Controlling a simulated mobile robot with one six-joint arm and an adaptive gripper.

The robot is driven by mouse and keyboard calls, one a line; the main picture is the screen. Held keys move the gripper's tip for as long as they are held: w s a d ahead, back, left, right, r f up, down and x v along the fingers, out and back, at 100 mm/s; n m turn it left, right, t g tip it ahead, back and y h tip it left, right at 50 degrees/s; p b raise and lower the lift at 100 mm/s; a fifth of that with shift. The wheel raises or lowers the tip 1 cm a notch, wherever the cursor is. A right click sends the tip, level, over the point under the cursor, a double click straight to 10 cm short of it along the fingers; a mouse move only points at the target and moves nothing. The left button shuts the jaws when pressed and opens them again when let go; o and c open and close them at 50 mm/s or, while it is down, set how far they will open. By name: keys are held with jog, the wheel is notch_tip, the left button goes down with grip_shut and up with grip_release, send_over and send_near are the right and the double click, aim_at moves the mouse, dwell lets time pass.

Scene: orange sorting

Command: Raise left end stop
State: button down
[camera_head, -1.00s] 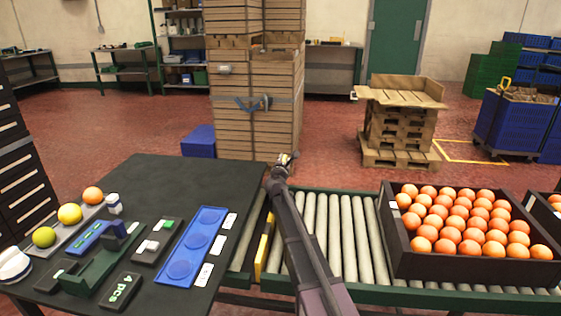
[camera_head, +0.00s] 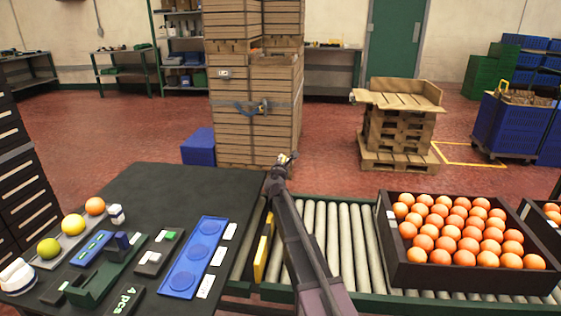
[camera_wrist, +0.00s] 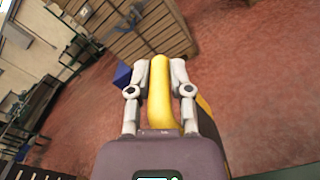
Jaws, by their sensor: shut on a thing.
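The left end stop shows as a yellow bar (camera_head: 262,250) at the left end of the roller conveyor (camera_head: 330,235), beside the black table. My gripper (camera_head: 286,159) is small in the head view, near the conveyor's far edge. In the wrist view, my gripper (camera_wrist: 160,80) has its two pale fingers shut on a yellow, round-topped handle (camera_wrist: 160,95), one finger on each side. The join between handle and bar is hidden, partly by my arm.
A crate of oranges (camera_head: 384,245) stands on the conveyor at right. The black table (camera_head: 150,185) at left holds a blue tray (camera_head: 180,280), small devices and several fruits. A wooden stack (camera_head: 255,140) and a blue box (camera_head: 199,147) stand beyond, on open red floor.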

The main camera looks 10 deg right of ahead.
jog(key=c, duration=0.6)
grip_release()
jog(key=shift+w+a+r, duration=0.15)
jog(key=shift+a, duration=0.2)
jog(key=shift+d, duration=0.1)
jog(key=v, duration=1.2)
jog(key=shift+d, duration=0.1)
jog(key=shift+r, duration=0.1)
